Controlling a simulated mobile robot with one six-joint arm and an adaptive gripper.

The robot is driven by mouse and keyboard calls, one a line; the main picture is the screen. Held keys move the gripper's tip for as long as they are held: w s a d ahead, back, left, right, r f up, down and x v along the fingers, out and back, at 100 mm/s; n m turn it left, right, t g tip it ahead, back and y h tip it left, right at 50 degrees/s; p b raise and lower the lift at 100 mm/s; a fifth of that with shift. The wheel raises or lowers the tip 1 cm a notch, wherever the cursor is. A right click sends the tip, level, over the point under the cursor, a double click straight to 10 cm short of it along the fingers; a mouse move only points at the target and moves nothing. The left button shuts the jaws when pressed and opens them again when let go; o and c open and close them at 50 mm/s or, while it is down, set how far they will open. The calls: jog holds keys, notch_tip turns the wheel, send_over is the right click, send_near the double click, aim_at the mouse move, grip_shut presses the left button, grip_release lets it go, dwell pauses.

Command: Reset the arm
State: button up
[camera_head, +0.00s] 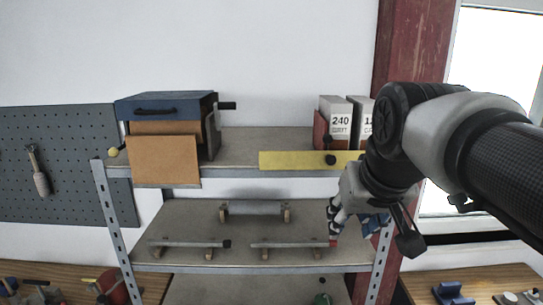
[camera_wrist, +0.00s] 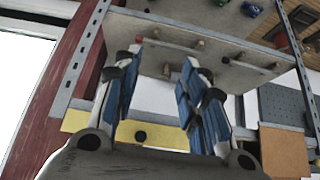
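My arm comes in from the right in the head view. My gripper (camera_head: 352,222) hangs in front of the right end of the middle shelf (camera_head: 200,218), near the right upright. In the wrist view my gripper (camera_wrist: 158,68) shows two blue-padded fingers standing well apart, with nothing held between them. Past the fingers I see the shelf with bars on small wooden stands. The arm hides part of the upper shelf's right end.
A blue-lidded box (camera_head: 165,105) and boxes marked 240 (camera_head: 340,124) stand on the upper shelf (camera_head: 255,142). A yellow strip (camera_head: 290,160) runs along its front. Bars on stands (camera_head: 255,209) sit on the middle shelf. A red post (camera_head: 398,45) rises behind my arm.

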jog(key=s+f+b, duration=0.6)
jog(key=f, duration=0.7)
jog(key=s+f+g+b, duration=0.1)
jog(key=s+f+b, duration=0.6)
jog(key=f, duration=0.6)
jog(key=s+f+g+b, duration=0.1)
jog(key=s+f+b, duration=0.5)
jog(key=f, duration=0.7)
jog(key=shift+s+b, duration=0.2)
jog(key=shift+b, duration=0.45)
